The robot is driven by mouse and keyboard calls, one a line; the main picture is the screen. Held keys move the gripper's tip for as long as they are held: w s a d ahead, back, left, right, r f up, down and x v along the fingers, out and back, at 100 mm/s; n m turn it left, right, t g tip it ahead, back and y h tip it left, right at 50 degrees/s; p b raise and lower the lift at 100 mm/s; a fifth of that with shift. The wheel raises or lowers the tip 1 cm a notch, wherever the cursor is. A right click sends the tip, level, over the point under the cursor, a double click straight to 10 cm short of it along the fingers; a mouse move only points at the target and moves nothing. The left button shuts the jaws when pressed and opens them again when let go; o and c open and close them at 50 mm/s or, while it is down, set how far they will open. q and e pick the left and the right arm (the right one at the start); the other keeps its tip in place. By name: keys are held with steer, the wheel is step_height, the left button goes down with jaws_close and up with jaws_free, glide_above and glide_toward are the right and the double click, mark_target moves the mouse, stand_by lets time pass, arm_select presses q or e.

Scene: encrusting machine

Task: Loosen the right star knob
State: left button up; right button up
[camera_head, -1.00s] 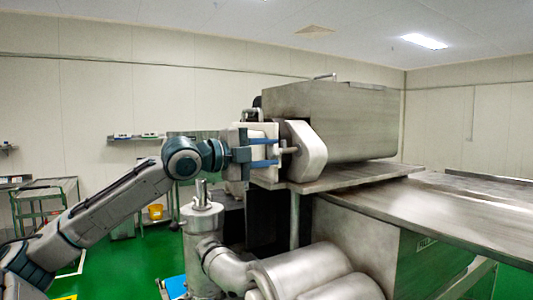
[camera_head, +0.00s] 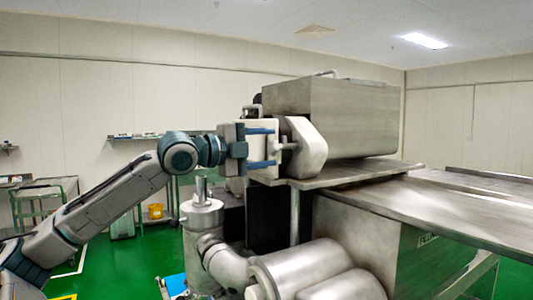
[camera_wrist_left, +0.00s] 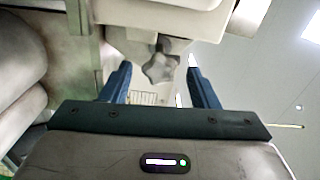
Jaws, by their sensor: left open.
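A grey star knob (camera_wrist_left: 160,66) sticks out from the pale housing in the left wrist view. It lies between the lines of my left gripper's two blue fingers (camera_wrist_left: 157,72), close to their tips. In the head view, the left gripper (camera_head: 274,147) points right at the knob (camera_head: 288,146) on the pale rounded housing (camera_head: 308,147). The fingers are open, one above and one below the knob's level. I cannot tell whether they touch it. Only this one knob shows. My right gripper is out of view.
The steel hopper (camera_head: 330,117) stands above a flat metal plate (camera_head: 355,173). A steel cylinder with a pipe (camera_head: 203,218) stands below the gripper. A large steel table (camera_head: 455,203) fills the right.

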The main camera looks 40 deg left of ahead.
arm_select(q)
steer(key=b+v, duration=0.9)
steer(key=v, duration=0.1)
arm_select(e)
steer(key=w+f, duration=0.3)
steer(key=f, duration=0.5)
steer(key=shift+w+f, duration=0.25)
